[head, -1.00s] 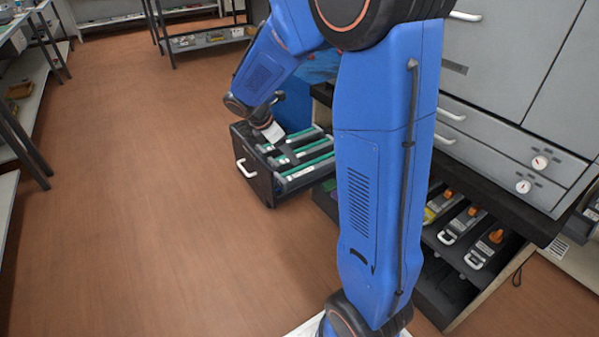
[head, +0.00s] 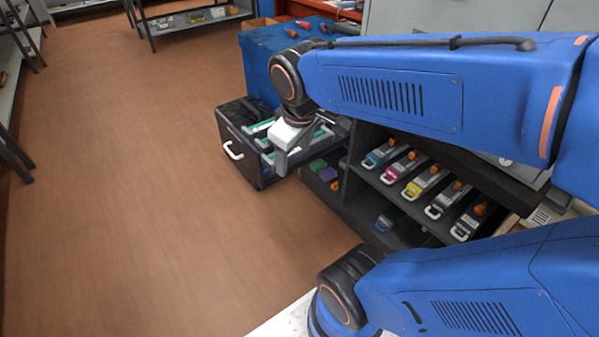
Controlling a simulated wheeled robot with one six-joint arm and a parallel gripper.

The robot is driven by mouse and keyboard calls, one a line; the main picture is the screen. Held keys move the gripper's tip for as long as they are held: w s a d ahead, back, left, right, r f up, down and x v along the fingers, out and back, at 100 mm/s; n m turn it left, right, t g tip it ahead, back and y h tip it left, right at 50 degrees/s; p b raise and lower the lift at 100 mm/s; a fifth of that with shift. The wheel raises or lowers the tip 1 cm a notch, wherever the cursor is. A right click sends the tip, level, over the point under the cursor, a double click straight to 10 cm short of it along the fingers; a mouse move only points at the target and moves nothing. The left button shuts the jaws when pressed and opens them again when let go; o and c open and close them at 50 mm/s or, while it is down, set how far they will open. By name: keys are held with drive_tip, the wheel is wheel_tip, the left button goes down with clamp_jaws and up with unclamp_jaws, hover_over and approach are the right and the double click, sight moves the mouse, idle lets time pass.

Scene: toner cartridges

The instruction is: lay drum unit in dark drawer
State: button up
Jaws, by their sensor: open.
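The dark drawer (head: 255,176) is pulled out at the centre left, with a white handle on its front. Drum units with green rollers (head: 262,127) lie in it, side by side. My gripper (head: 282,166) is over the right front part of the drawer, pointing down, and hides part of the contents. It is open, with no object seen between its fingers. From this view I cannot tell how high it is above the drum units or whether it touches any.
A dark shelf unit to the right holds several toner cartridges (head: 412,181) with coloured labels. A lower open drawer (head: 322,178) holds green and purple pieces. A blue cabinet (head: 270,62) stands behind the dark drawer. The brown floor (head: 120,200) at left is clear.

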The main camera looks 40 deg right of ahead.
drive_tip(key=s+a+m+t+y, duration=0.1)
drive_tip(key=s+a+m, duration=0.1)
drive_tip(key=s, duration=0.4)
drive_tip(key=shift+a+m, duration=0.25)
drive_tip(key=shift+m, duration=0.65)
